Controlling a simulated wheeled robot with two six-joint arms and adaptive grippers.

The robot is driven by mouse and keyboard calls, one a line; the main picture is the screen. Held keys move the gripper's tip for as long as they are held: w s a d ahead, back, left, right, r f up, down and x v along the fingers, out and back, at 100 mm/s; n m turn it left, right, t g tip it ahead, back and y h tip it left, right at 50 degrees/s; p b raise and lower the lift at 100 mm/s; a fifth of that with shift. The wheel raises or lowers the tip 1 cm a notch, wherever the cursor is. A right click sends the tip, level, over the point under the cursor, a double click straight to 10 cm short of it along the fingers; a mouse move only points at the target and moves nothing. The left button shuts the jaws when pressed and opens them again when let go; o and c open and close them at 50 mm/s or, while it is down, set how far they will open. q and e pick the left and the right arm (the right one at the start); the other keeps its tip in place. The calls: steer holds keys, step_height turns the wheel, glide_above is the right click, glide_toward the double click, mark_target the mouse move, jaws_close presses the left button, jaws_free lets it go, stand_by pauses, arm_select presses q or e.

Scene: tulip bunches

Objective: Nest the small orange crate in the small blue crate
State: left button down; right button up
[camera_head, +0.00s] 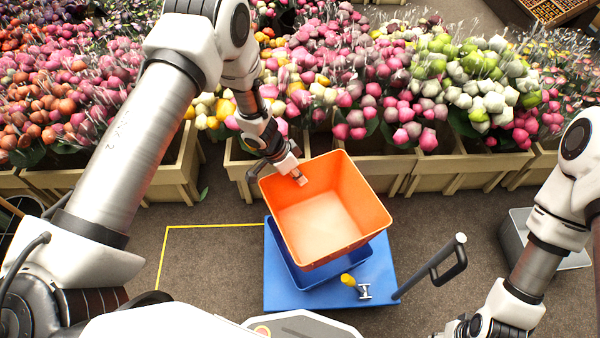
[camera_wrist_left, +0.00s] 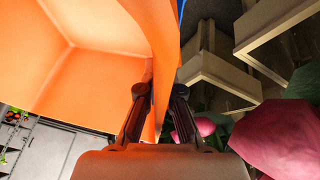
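The orange crate (camera_head: 322,207) is tilted and sits above the blue crate (camera_head: 295,270), hiding most of it in the head view. The blue crate shows as a blue wall and rim below and left of the orange one. My left gripper (camera_head: 300,178) is at the orange crate's far-left rim. In the left wrist view, the two fingers (camera_wrist_left: 161,110) stand on either side of the orange crate's wall (camera_wrist_left: 95,60), shut on it. I cannot tell whether the two crates touch.
The blue crate is on a blue cart platform (camera_head: 380,275) with a dark handle (camera_head: 432,268) at its right. A small yellow-and-metal item (camera_head: 355,286) lies on the platform. Planters of tulips (camera_head: 420,165) line the back. A grey crate (camera_head: 517,225) stands at the right. Yellow tape (camera_head: 200,226) marks clear floor at left.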

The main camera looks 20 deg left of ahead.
mark_target(280, 176)
arm_select(q)
steer(key=shift+f+b, duration=1.95)
steer(key=shift+f, duration=3.1)
steer(key=c, duration=0.6)
jaws_free()
steer(key=v, duration=1.2)
steer(key=shift+f, duration=0.1)
